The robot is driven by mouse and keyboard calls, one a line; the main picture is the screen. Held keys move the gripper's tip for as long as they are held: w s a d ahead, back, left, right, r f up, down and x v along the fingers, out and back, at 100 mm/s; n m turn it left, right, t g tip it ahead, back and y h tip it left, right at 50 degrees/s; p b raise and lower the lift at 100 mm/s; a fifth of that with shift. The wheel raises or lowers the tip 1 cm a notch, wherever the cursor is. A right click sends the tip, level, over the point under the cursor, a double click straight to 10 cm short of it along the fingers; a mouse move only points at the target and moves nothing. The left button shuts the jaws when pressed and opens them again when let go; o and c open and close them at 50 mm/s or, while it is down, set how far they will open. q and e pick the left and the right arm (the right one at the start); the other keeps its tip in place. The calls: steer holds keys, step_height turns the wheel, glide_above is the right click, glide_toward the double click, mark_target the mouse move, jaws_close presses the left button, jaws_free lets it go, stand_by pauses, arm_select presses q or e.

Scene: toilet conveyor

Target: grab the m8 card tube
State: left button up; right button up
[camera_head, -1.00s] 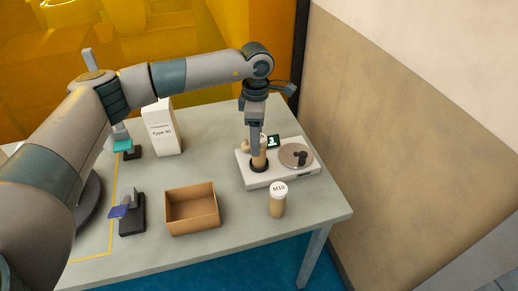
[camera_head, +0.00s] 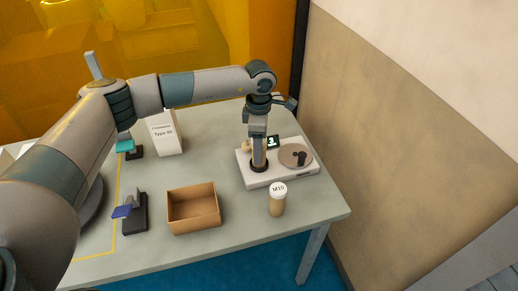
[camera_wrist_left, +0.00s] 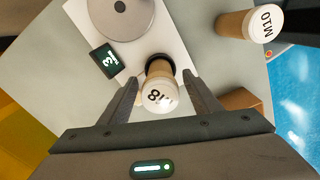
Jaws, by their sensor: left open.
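The M8 card tube (camera_wrist_left: 160,92), tan with a white lid marked "8", stands in the round dark socket of a white device (camera_head: 290,176). In the head view my left gripper largely hides it. My left gripper (camera_head: 258,160) points down over the socket. In the left wrist view its two fingers (camera_wrist_left: 160,84) are open, one on each side of the tube, with a gap visible. My right gripper is in neither view.
A similar tube marked M10 (camera_head: 277,200) stands in front of the device, near the table edge. An open cardboard box (camera_head: 194,221) is to its left. A white "Type" box (camera_head: 165,138) stands further back. A wall rises on the right.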

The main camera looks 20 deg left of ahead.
arm_select(q)
steer(key=shift+f, duration=1)
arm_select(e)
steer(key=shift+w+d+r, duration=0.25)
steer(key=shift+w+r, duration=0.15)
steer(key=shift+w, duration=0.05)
arm_select(q)
steer(key=c, duration=1.3)
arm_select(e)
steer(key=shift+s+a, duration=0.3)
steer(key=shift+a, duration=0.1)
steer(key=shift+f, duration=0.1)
